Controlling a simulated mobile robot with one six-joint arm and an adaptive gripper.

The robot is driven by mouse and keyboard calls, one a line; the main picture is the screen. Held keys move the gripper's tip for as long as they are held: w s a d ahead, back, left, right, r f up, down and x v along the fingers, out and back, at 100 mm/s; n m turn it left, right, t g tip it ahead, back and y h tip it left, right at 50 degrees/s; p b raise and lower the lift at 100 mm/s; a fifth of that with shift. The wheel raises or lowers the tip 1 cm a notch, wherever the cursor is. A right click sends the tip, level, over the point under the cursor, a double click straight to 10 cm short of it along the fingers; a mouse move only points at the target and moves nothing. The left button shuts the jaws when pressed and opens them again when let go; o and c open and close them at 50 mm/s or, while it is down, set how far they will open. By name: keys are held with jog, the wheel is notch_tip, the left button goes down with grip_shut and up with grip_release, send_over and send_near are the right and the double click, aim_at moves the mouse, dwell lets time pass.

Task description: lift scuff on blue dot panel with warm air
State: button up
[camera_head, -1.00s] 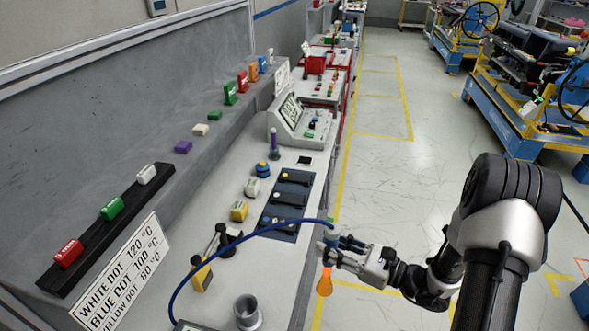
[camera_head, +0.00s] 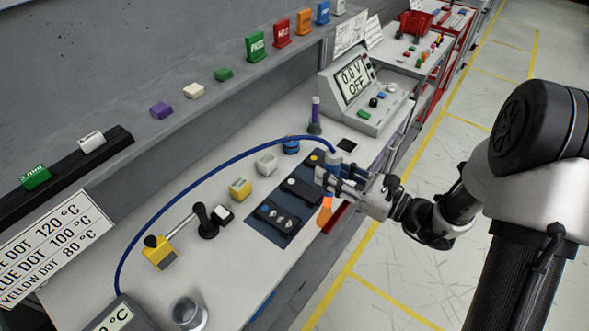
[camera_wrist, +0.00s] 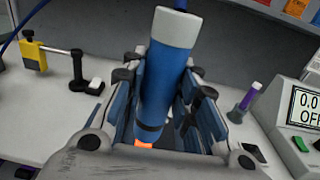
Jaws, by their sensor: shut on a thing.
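My gripper (camera_head: 341,176) is shut around a blue hot-air handpiece (camera_wrist: 157,82) with a grey end cap. The tray holds a near panel (camera_head: 277,216) with pale marks, a middle panel (camera_head: 302,189) and a far panel (camera_head: 316,158) with a yellowish dot. A blue hose (camera_head: 186,186) runs to the heater unit (camera_head: 115,316), whose °C display is cut off. The sign (camera_head: 50,250) lists blue dot 100 °C.
On the bench stand a metal cup (camera_head: 187,314), a yellow-based stand (camera_head: 158,253), a yellow block (camera_head: 240,188), a white block (camera_head: 266,163) and a purple tool (camera_head: 315,115). A meter (camera_head: 353,90) reads 0.0 V OFF. The floor at right is clear.

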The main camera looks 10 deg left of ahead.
jog(key=s+a+f+n+g+y+b, duration=0.1)
jog(key=s+a+g+b, duration=0.1)
jog(key=a, duration=0.7)
jog(key=shift+s+f+n+b, duration=0.15)
jog(key=shift+s+n+b, duration=0.15)
jog(key=shift+s+b, duration=0.7)
jog(key=shift+w+a, duration=0.2)
jog(key=shift+w+x, duration=0.2)
jog(key=shift+x, duration=1.25)
jog(key=shift+w+x, duration=0.2)
jog(key=shift+x, duration=1.25)
jog(key=shift+d, duration=0.3)
notch_tip(320, 180, up, 9)
jog(key=p, duration=0.6)
